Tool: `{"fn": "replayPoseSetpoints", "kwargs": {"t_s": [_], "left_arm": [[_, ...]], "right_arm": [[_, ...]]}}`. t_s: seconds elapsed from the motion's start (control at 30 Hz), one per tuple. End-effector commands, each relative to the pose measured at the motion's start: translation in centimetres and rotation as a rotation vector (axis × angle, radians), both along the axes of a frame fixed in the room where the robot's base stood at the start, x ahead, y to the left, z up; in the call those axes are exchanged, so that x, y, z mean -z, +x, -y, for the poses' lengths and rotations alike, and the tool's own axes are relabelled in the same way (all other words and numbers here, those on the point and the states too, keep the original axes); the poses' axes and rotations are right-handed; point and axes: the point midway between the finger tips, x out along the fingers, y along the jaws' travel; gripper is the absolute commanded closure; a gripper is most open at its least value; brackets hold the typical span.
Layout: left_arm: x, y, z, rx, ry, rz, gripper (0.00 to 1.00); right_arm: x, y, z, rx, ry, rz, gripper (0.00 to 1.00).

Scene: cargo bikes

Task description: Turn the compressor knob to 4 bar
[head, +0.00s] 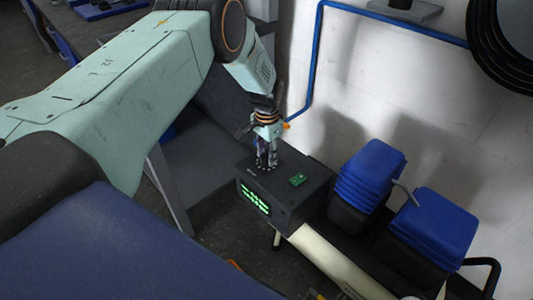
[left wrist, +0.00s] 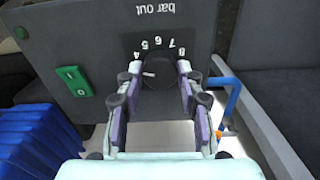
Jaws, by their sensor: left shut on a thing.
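The printed scale (left wrist: 158,42) shows 4 to 8 above the knob, with "bar out" upside down. The knob's white mark points left, below the 4; the figure there is hidden by a finger. My right gripper is not in view.
A green switch (head: 298,180) sits on the box beside the gripper. Blue-topped parts (head: 367,172) stand to the right, above a cream tank (head: 325,262). A blue pipe (head: 315,60) runs along the white wall. A black coiled hose (head: 485,50) hangs at upper right.

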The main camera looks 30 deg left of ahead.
Motion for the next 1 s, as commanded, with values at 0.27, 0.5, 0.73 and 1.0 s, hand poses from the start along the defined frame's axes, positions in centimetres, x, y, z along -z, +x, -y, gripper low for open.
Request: {"fn": "replayPoseSetpoints", "kwargs": {"t_s": [0.27,0.5,0.73,1.0], "left_arm": [[0.12,-0.06,0.04,0.174,0.000,-0.001,0.95],[0.12,-0.07,0.06,0.253,0.000,-0.001,0.95],[0.11,-0.08,0.07,0.277,0.000,-0.001,0.95],[0.12,-0.09,0.09,0.277,-0.001,-0.002,0.95]], "right_arm": [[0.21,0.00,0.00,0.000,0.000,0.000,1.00],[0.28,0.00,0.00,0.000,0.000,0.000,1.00],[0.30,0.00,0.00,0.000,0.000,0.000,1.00],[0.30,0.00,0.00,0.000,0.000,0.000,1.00]]}}
